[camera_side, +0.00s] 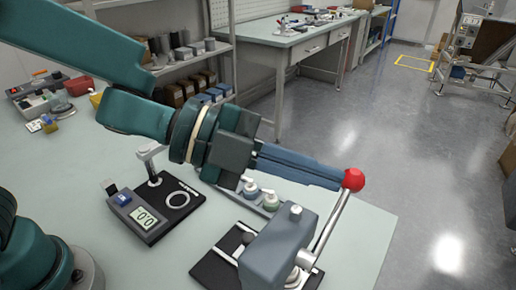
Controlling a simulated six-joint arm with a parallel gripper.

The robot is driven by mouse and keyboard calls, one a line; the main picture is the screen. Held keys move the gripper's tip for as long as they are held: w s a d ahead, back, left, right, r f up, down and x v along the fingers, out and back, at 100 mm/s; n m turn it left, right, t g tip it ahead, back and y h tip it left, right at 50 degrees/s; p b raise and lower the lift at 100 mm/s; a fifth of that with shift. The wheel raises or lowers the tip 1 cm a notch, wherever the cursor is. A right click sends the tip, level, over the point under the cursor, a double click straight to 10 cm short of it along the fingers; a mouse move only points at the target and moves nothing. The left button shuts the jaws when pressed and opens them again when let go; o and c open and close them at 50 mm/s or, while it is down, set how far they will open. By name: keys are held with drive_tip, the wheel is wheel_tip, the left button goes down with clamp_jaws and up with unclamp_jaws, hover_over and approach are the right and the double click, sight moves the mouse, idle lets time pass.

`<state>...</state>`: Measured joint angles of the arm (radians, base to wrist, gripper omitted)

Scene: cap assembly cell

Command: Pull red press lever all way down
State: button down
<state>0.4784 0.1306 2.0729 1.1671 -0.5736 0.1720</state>
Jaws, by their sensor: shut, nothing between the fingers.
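The press is a grey block (280,246) on a black base plate at the front of the table. Its silver lever arm (330,226) rises from a pivot on the block's right side, leaning up and to the right, and ends in a red ball knob (353,180). My gripper (338,178) reaches in from the upper left with its long blue fingers shut. The fingertips are at the left side of the red knob, touching it or very close; I cannot tell which. Nothing shows between the fingers.
A black gauge stand with a ring (176,201) and a digital readout (146,215) sit left of the press. White-topped bottles (268,196) stand behind it, below my gripper. The pale green table (365,243) is clear right of the lever.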

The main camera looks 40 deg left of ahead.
sight(348, 183)
drive_tip(key=shift+w+d+f, duration=0.2)
drive_tip(key=shift+w+f, duration=0.45)
drive_tip(key=shift+w, duration=0.35)
drive_tip(key=shift+w+f, duration=0.1)
drive_tip(key=shift+w+f, duration=0.15)
drive_tip(key=shift+w+f+n+g, duration=0.1)
drive_tip(key=shift+n+g, duration=0.3)
wheel_tip(348, 183, down, 7)
drive_tip(key=w+n+g+y, duration=0.1)
drive_tip(key=w+n+g, duration=0.1)
drive_tip(key=n+g, duration=0.1)
drive_tip(key=shift+w+n+g, duration=0.25)
drive_tip(key=shift+n+g, duration=0.15)
drive_tip(key=shift+g, duration=0.3)
drive_tip(key=shift+f, duration=0.1)
idle(0.4)
